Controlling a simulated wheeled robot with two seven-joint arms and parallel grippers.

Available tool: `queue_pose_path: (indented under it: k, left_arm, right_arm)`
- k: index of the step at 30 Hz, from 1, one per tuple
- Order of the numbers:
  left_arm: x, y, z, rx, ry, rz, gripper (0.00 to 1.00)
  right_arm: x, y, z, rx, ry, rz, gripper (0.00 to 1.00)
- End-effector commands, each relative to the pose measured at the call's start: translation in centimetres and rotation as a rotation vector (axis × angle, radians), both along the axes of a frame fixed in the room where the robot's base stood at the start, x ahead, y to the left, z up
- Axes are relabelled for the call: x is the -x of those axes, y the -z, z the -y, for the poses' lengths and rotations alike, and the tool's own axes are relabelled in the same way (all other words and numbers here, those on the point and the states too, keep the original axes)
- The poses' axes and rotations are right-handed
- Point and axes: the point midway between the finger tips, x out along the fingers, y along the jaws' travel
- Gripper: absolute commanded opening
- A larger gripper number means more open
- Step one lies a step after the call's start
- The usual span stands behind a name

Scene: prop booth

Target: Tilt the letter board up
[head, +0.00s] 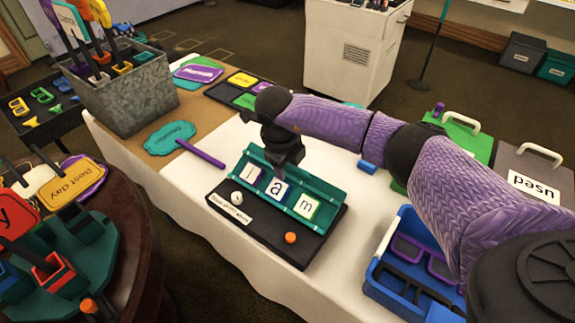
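The letter board stands on the white-clothed table at the centre of the head view. It has a flat dark base (262,240) and a teal panel (328,196) that leans up from its rear part. Tiles reading "I", "a" and "m" (306,207) sit in a row on the panel. My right gripper (287,163) points down at the panel's upper edge, just above the "I" and "a" tiles. Its fingertips are dark and partly merge with the board, so their gap and any contact are unclear. My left gripper is not in view.
A white knob (237,198) and an orange knob (291,238) sit on the base. A blue tray (385,287) with glasses stands at the right. A metal bin (125,95) of signs is at the back left. A purple-handled teal sign (170,137) lies left of the board.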

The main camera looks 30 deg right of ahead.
Motion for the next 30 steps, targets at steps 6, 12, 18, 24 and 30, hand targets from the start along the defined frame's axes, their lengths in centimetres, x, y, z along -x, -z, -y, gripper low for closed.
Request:
queue_pose_path:
  k: [6,12,18,24,30]
  left_arm:
    - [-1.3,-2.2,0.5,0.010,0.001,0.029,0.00]
    - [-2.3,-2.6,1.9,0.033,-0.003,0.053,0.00]
    - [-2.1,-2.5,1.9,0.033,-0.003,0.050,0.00]
    - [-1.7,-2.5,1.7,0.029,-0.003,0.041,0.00]
    - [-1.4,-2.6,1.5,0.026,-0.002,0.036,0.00]
  right_arm:
    - [0.3,-6.0,-1.0,0.000,-0.003,0.005,0.53]
    - [0.6,-8.2,-1.5,0.001,-0.002,0.001,0.53]
    - [0.6,-8.2,-1.6,0.001,-0.002,-0.001,0.53]
    - [0.6,-8.2,-1.6,0.001,-0.001,0.000,0.53]
    - [1.4,-5.6,-9.2,-0.324,-0.126,0.032,0.53]
